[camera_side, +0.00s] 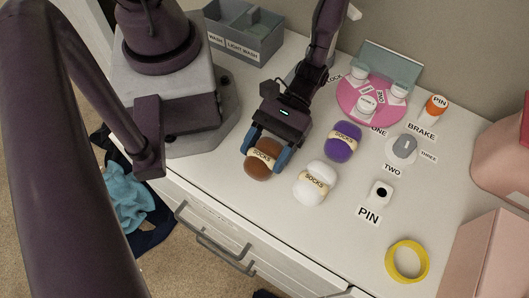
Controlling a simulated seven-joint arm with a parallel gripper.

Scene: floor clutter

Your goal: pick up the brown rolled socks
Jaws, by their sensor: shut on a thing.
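The brown rolled socks (262,160), with a cream band marked SOCKS, are at the front left edge of the white table top (220,176). My gripper (265,159) is above them, with one blue finger on each side, shut on the brown socks. Whether the socks touch the table or hang just above it cannot be told. The purple rolled socks (343,139) and the white rolled socks (311,187) lie to the right, apart from my gripper.
A grey divided bin (244,30) stands at the back left. A pink round tray (348,98) with white containers is at the back.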

